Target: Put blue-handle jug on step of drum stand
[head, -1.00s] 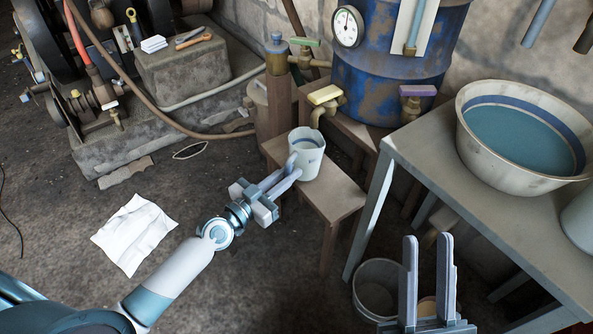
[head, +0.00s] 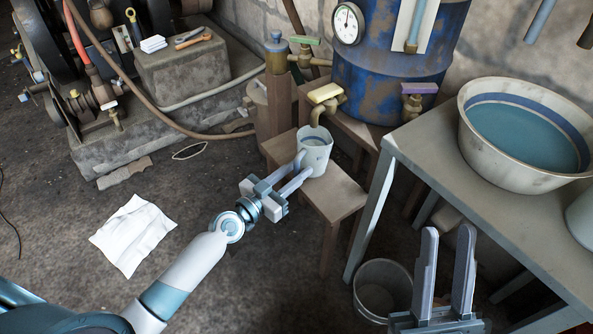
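The white jug (head: 316,155) is upright at the wooden step (head: 337,200) of the drum stand, below a brass tap. It appears to rest on the step. My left gripper (head: 304,165) reaches in from the lower left, its fingers apart with a gap between them, at the jug's left side where the handle is. The fingers largely hide the handle. My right gripper (head: 446,240) is open and empty at the lower right, fingers pointing up.
The blue rusty drum (head: 385,65) with a gauge stands behind. Its yellow-handled tap (head: 325,96) hangs close above the jug. A table (head: 425,160) with a water basin (head: 525,130) stands right. A bucket (head: 380,290) and white cloth (head: 133,235) lie on the floor.

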